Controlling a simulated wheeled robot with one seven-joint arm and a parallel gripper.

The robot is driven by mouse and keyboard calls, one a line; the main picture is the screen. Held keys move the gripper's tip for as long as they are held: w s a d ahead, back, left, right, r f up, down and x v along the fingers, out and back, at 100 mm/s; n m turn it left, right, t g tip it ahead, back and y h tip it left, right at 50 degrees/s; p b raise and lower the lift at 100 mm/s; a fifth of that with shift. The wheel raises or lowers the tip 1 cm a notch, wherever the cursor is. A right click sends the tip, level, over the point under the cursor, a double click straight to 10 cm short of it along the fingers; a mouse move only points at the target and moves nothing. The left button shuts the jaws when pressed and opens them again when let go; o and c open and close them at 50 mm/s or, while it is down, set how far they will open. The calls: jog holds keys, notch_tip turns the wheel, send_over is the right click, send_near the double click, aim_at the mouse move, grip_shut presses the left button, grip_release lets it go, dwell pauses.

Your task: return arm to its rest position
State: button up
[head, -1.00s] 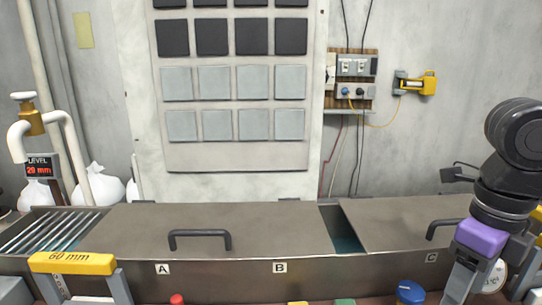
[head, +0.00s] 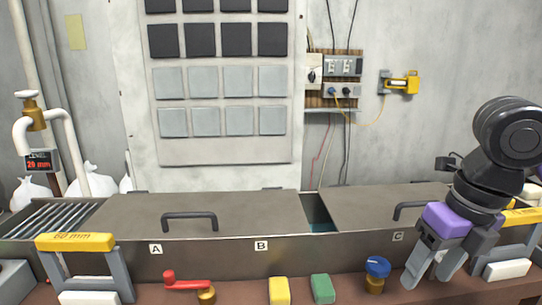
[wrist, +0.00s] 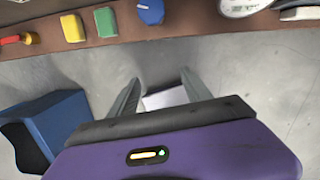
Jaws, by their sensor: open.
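My gripper (head: 430,280) hangs at the right of the head view, pointing down, below a purple wrist block and black arm links. Its two grey fingers are apart with nothing seen gripped between them. In the head view it overlaps the front of the bench near the C label. In the wrist view the gripper (wrist: 160,88) points over grey floor, with the bench edge beyond its fingertips. A pale flat object (wrist: 168,98) shows between the fingers, partly hidden by the purple body; I cannot tell how far below it lies.
The brown bench ledge (head: 235,293) carries a red-handled valve (head: 185,282), a yellow block (head: 279,290), a green block (head: 322,288) and a blue knob (head: 377,268). A yellow-topped 60 mm frame (head: 75,242) stands left. A blue bin (wrist: 60,125) is on the floor.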

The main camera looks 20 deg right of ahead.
jog(key=w+a+r+m+t+y, duration=0.2)
jog(key=w+a+r+m+t, duration=0.25)
jog(key=w+r, duration=0.2)
jog(key=w+a+r+m+t+y, duration=0.3)
jog(key=w+r+m+t, duration=0.25)
jog(key=w, duration=0.25)
notch_tip(320, 180, up, 9)
jog(key=m+t+p, duration=0.1)
jog(key=m+t, duration=0.9)
jog(key=m, duration=0.2)
jog(key=s+f+m+h+p, duration=0.1)
jog(key=s+f+m+h, duration=0.4)
jog(key=f+m+h, duration=0.3)
jog(key=s+f+m+h+p, duration=0.1)
jog(key=s+f+m+h, duration=0.45)
jog(key=f+m, duration=0.35)
jog(key=s+a+f+n+g+y+p, duration=0.1)
jog(key=s+a+f+n+g+y, duration=0.1)
jog(key=s+f, duration=0.7)
jog(key=s+a+f+n+g+y+p, duration=0.1)
jog(key=s+a+f+g+y, duration=0.3)
jog(key=s+f, duration=0.6)
jog(key=s+a+n+y, duration=0.1)
jog(key=s+a+y, duration=0.1)
jog(key=s, duration=0.5)
jog(key=shift+s+a+n+g, duration=0.2)
jog(key=shift+a+n+g, duration=0.2)
jog(key=shift+a, duration=0.5)
